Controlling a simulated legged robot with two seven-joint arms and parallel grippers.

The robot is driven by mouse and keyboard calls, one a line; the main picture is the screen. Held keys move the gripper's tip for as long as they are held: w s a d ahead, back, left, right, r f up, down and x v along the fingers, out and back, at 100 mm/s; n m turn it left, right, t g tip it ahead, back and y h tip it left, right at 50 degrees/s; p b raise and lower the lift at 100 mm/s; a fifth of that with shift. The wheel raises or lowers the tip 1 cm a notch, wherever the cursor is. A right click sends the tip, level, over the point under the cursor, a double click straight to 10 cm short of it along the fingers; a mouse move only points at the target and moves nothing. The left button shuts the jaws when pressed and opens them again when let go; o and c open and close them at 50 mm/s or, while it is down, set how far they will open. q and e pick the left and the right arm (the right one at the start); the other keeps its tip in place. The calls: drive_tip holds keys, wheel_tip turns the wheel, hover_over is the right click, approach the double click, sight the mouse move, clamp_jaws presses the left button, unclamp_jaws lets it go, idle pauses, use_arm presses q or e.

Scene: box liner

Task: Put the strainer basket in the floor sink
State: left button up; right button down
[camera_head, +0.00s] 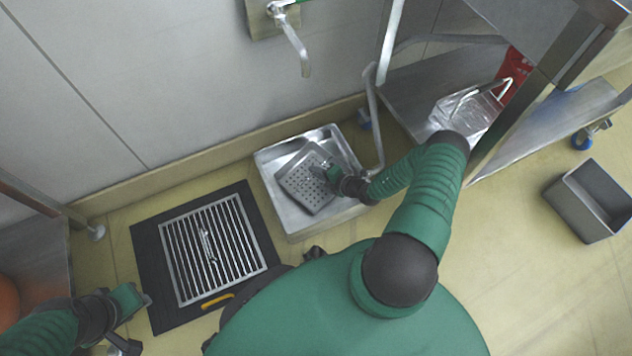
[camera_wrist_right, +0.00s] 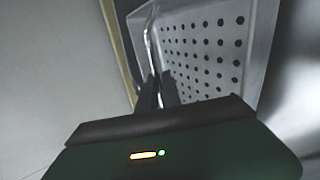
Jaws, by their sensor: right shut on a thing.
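The strainer basket (camera_head: 309,178) is a grey, perforated metal basket. It is tilted inside the outline of the floor sink (camera_head: 291,220), a square metal basin on the floor by the wall. My right gripper (camera_head: 333,174) is shut on the basket at its right side. In the right wrist view the basket's holed wall (camera_wrist_right: 205,50) stands just beyond the fingers (camera_wrist_right: 155,92), which close on its thin wire handle (camera_wrist_right: 149,40). Whether the basket touches the sink bottom cannot be told. My left gripper (camera_head: 136,318) is at the lower left, away from the sink; its fingers are unclear.
A metal grate (camera_head: 214,248) lies on a black mat (camera_head: 152,262) left of the sink. A wall tap (camera_head: 291,40) hangs above it. A steel table leg and pipe (camera_head: 376,120) stand close at the sink's right. A grey bin (camera_head: 590,200) sits far right.

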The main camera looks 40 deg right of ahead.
wheel_tip(320, 180, down, 3)
drive_tip(key=shift+f+b, duration=0.2)
drive_tip(key=shift+b, duration=0.75)
drive_tip(key=shift+r, duration=0.2)
drive_tip(key=c, duration=1.5)
unclamp_jaws()
drive_tip(key=shift+c, duration=0.2)
